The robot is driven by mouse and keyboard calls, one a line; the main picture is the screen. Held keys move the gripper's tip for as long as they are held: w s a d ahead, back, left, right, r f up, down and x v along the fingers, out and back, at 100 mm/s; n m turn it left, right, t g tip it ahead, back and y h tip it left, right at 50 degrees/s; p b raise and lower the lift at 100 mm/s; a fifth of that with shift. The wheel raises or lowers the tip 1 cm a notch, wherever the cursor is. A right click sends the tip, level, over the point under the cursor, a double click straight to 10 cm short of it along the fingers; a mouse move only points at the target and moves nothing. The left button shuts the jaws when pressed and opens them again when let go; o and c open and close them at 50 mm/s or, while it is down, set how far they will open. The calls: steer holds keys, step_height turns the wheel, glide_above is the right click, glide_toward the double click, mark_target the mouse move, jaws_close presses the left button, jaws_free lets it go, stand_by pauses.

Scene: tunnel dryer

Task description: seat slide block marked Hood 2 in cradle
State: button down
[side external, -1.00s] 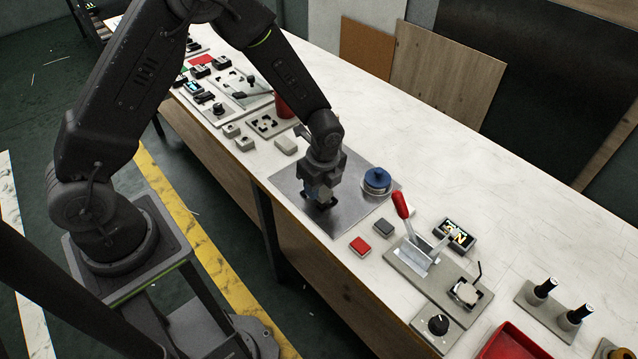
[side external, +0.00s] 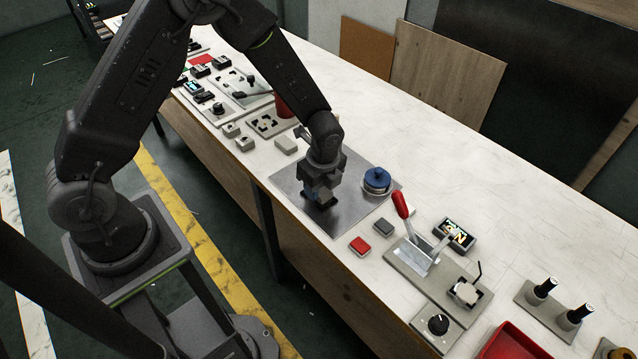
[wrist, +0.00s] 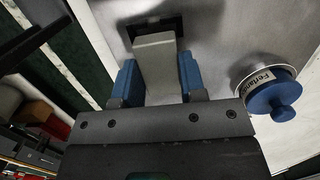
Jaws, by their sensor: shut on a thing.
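My gripper (side external: 321,194) is low over the metal plate (side external: 347,214) on the bench. In the wrist view its blue fingers (wrist: 159,78) are shut on a light grey block (wrist: 157,66), one finger on each side. The block's far end is at a dark, rectangular recess (wrist: 140,27) in the plate, probably the cradle. I cannot tell whether the block is inside the recess or just above it. No Hood 2 marking is readable on the block. In the side view my gripper hides most of the block and recess.
A blue-knobbed round pot (side external: 377,180) stands close to the right of my gripper; its label shows in the wrist view (wrist: 265,78). A red block (side external: 360,246), a dark grey block (side external: 383,228) and a red-handled lever (side external: 402,205) are further right. The bench's back strip is clear.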

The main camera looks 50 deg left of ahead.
steer(key=shift+f, duration=0.65)
steer(key=c, duration=0.6)
jaws_free()
step_height(320, 180, up, 14)
steer(key=d, duration=0.1)
steer(key=shift+d+f, duration=0.15)
steer(key=shift+d, duration=0.2)
step_height(320, 180, up, 6)
steer(key=n+t, duration=0.1)
steer(key=n, duration=0.2)
glide_above(324, 192)
steer(key=s+a, duration=0.1)
steer(key=s, duration=0.1)
steer(key=s+a+r+n+t, duration=0.2)
steer(key=s+r+n, duration=0.4)
steer(key=r, duration=0.1)
steer(key=s+r+n+t+h, duration=0.1)
steer(key=s+r+n, duration=0.3)
steer(key=s+n, duration=0.5)
steer(key=shift+s+a+t, duration=0.4)
steer(key=shift+s+t, duration=0.4)
steer(key=shift+s, duration=0.35)
